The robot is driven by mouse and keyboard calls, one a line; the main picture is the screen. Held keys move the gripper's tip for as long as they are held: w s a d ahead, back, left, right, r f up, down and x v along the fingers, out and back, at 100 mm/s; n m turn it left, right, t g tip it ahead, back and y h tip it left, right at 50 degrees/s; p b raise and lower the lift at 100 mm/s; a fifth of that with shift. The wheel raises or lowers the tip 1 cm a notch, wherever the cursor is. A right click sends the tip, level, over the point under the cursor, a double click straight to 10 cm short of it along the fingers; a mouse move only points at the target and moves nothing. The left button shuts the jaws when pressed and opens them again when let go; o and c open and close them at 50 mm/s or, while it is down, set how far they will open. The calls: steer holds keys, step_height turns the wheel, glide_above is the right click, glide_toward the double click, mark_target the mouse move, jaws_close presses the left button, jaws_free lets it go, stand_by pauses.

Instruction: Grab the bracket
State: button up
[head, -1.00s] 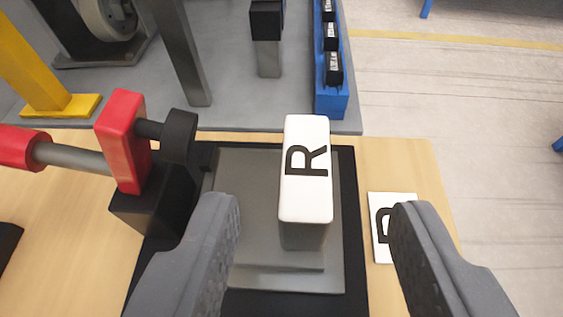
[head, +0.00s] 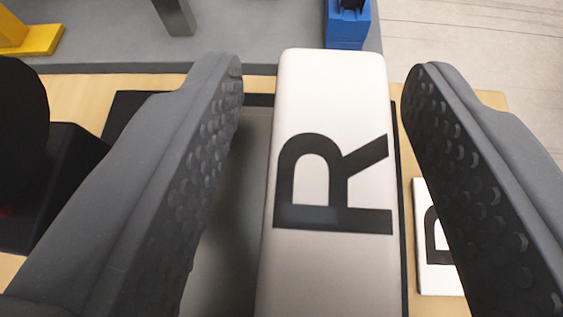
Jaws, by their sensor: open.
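The bracket (head: 325,100) appears to be the white block with a black letter R, standing above a grey plate. Its white top fills the middle of the view and runs off the lower edge. My gripper (head: 322,80) is open, with one dark grey finger on each side of the block. A gap shows between the block and the left finger. The right finger is closer, with a narrow gap near its tip. The block's lower part is hidden beneath its top.
A white card with a letter (head: 437,280) lies on the wooden table, partly hidden by the right finger. A black clamp part (head: 60,170) stands at the left. A blue holder (head: 346,30) and a yellow foot (head: 35,40) are on the grey surface behind.

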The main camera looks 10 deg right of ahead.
jaws_close()
